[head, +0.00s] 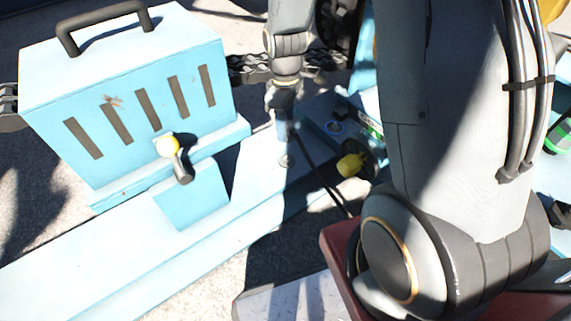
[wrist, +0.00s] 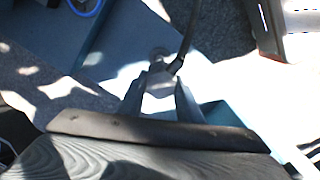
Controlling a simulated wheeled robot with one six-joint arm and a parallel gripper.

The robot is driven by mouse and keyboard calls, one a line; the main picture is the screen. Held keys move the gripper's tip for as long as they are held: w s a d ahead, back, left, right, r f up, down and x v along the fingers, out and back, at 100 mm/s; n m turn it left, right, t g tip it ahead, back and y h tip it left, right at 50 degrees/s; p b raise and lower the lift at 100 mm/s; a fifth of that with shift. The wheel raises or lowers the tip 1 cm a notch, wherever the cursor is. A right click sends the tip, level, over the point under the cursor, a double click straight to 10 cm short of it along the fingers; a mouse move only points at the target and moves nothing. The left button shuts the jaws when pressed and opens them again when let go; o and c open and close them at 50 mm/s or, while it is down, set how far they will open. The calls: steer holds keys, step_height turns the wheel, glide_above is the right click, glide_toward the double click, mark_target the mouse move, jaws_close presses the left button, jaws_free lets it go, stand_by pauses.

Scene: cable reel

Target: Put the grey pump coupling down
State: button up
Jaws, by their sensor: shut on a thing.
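My gripper (head: 283,122) is above the light blue ledge in the head view, left of the middle link of my arm. In the wrist view my gripper (wrist: 160,95) has its two fingers closed around the small grey pump coupling (wrist: 160,82). A dark hose (wrist: 188,35) runs from the coupling toward the top of the wrist view. In the head view the hose (head: 322,178) slopes down to the right. The fingers hide part of the coupling. I cannot tell whether it touches the ledge.
A light blue slotted box (head: 150,125) with a dark handle stands at left. The light blue ledge (head: 110,250) has bare room at front left. A yellow plug (head: 350,164) is to the right of my gripper.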

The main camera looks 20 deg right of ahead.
step_height(320, 180, down, 10)
steer(key=b, duration=0.5)
steer(key=shift+f, duration=0.15)
steer(key=o, duration=1.2)
